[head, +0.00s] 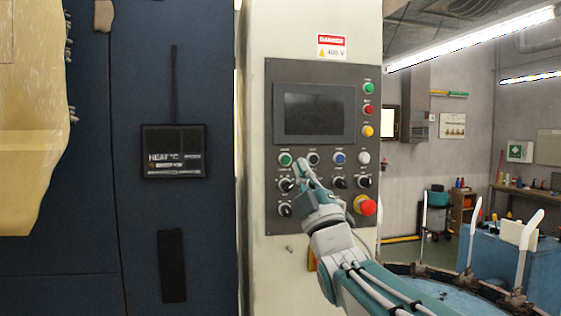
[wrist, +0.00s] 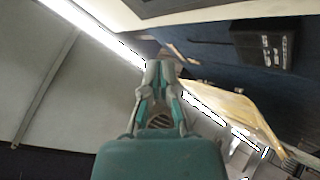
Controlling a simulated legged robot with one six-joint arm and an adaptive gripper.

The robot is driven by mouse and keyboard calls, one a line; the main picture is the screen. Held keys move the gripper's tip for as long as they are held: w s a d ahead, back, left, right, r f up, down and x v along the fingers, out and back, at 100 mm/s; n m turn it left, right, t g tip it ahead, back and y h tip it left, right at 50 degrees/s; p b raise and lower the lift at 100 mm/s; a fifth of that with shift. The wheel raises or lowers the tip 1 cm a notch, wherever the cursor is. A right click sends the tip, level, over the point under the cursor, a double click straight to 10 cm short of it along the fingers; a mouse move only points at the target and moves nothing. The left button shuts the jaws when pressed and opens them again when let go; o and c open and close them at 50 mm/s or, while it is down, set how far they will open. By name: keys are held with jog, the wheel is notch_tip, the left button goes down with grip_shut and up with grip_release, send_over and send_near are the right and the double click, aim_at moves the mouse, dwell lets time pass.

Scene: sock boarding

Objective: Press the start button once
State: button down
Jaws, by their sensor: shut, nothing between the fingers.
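The control panel (head: 262,130) is a dark grey plate on a pale cabinet, with a dark screen (head: 313,110). A green button (head: 285,159) sits at the left end of the row under the screen. Another green button (head: 369,87) is at the top right of the panel. The labels are too small to read, so I cannot tell which is the start button. My gripper (head: 300,164) is shut and empty, its tip just right of the lower green button. I cannot tell whether it touches the panel. In the wrist view, my gripper (wrist: 161,72) shows closed fingers.
A red emergency knob (head: 367,206) sits at the panel's lower right, close to my arm. Several black knobs and a blue button (head: 339,158) surround my gripper. A black heat display (head: 174,151) is on the navy wall to the left. A blue bench (head: 505,250) stands at right.

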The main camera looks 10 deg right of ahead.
aim_at(286, 160)
jog(key=shift+d, duration=0.1)
jog(key=shift+w, duration=4.4)
jog(key=shift+w, duration=0.3)
jog(key=shift+w, duration=0.45)
jog(key=shift+s, duration=0.85)
